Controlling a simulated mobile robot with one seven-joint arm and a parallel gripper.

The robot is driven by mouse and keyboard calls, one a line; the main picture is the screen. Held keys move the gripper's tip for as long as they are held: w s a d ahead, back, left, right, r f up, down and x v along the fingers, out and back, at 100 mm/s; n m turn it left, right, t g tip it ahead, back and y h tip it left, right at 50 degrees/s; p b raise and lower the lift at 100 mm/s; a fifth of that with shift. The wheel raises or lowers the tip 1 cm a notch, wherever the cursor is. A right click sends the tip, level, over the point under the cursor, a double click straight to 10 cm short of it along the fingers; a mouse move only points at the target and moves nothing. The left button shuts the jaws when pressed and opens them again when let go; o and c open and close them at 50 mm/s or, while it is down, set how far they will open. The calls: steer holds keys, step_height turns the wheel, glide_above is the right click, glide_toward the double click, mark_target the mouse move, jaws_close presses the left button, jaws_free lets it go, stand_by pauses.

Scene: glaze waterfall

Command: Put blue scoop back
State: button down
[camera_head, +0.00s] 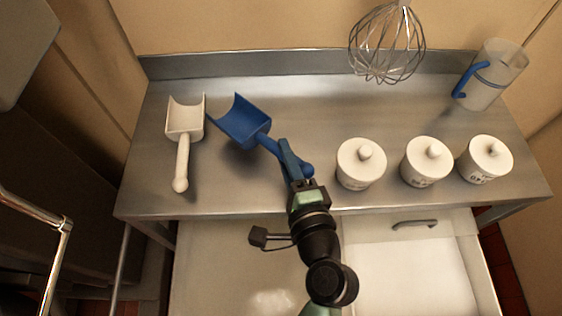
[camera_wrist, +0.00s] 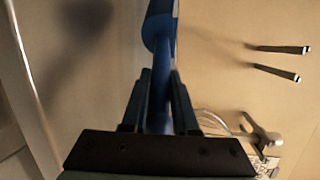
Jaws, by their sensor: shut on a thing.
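The blue scoop (camera_head: 246,122) shows in the head view over the left-middle part of the steel counter, its bowl toward the upper left and its handle toward the lower right. My gripper (camera_head: 289,160) is shut on its handle. In the wrist view the blue scoop (camera_wrist: 160,28) runs up from between the two fingers of my gripper (camera_wrist: 158,95). I cannot tell for sure whether the scoop touches the counter. A white scoop (camera_head: 185,122) lies to the left of the blue one, handle toward the front.
Three white lidded jars (camera_head: 361,164) stand in a row right of my gripper. A clear jug (camera_head: 489,78) with a blue handle stands at the back right. A wire whisk (camera_head: 387,45) hangs above the counter (camera_head: 300,95). A drawer (camera_head: 430,262) is below the front edge.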

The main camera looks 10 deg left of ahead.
steer(key=shift+f+b, duration=0.45)
steer(key=shift+f, duration=1.5)
steer(key=shift+f, duration=0.15)
steer(key=c, duration=1)
jaws_free()
steer(key=shift+o, duration=0.2)
